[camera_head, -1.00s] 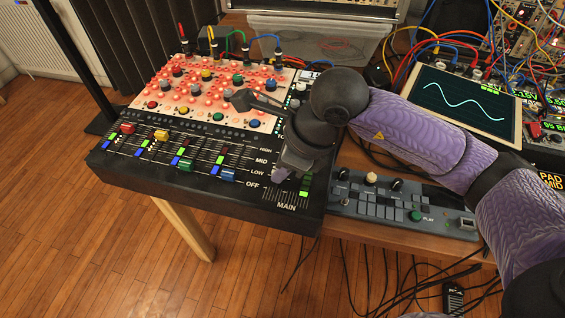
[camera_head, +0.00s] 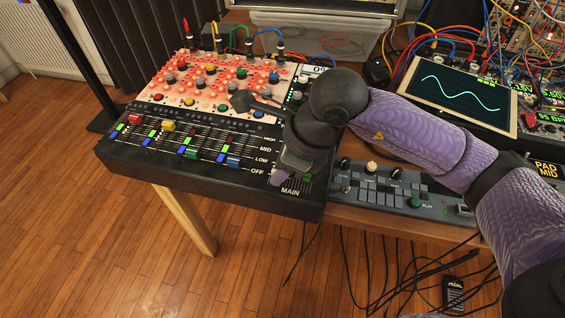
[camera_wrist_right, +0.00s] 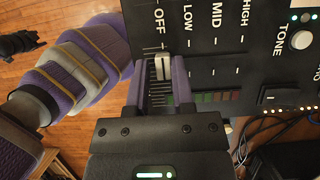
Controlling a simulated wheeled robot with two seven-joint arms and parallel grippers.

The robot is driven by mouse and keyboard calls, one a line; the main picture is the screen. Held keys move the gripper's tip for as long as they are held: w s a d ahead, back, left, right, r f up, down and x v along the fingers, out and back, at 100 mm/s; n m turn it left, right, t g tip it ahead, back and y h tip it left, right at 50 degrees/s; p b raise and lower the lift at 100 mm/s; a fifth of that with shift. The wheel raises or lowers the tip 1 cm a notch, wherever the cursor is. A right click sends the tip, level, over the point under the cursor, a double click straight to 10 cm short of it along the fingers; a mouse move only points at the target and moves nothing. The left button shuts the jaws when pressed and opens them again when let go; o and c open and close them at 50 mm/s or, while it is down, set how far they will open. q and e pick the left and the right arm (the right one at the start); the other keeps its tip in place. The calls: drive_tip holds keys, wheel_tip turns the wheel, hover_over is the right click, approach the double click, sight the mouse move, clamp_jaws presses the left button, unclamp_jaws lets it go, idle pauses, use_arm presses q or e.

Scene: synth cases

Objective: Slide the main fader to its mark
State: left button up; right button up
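The mixer console (camera_head: 130,160) has a row of fader slots with OFF, LOW, MID and HIGH labels. Its main fader is hidden by my right gripper (camera_head: 279,180) in the head view, at the console's front right above the word MAIN. In the right wrist view, the main fader's white cap (camera_wrist_right: 158,66) stands level with OFF, between the purple fingers of my right gripper (camera_wrist_right: 159,85). The fingers look closed about it. The meter (camera_wrist_right: 215,97) beside the slot is dark. I cannot make out which mark is meant. My left gripper is not in view.
Coloured faders, such as a red one (camera_head: 135,119) and a blue one (camera_head: 233,162), stand left of my gripper. Knobs and patch cables lie behind. A small grey controller (camera_head: 400,190) sits at the right, with a screen (camera_head: 455,90) behind it.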

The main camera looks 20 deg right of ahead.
drive_tip(key=o, duration=0.4)
drive_tip(key=shift+a, duration=0.1)
drive_tip(key=shift+c, duration=0.2)
drive_tip(key=shift+r, duration=0.1)
use_arm(q)
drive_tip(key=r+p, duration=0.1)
drive_tip(key=p, duration=0.1)
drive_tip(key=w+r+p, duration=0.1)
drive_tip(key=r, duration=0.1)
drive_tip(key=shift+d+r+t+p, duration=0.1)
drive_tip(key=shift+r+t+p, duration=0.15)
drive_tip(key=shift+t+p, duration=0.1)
use_arm(e)
drive_tip(key=v, duration=0.9)
drive_tip(key=shift+r, duration=0.35)
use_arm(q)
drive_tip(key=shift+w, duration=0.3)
use_arm(e)
drive_tip(key=shift+s, duration=0.1)
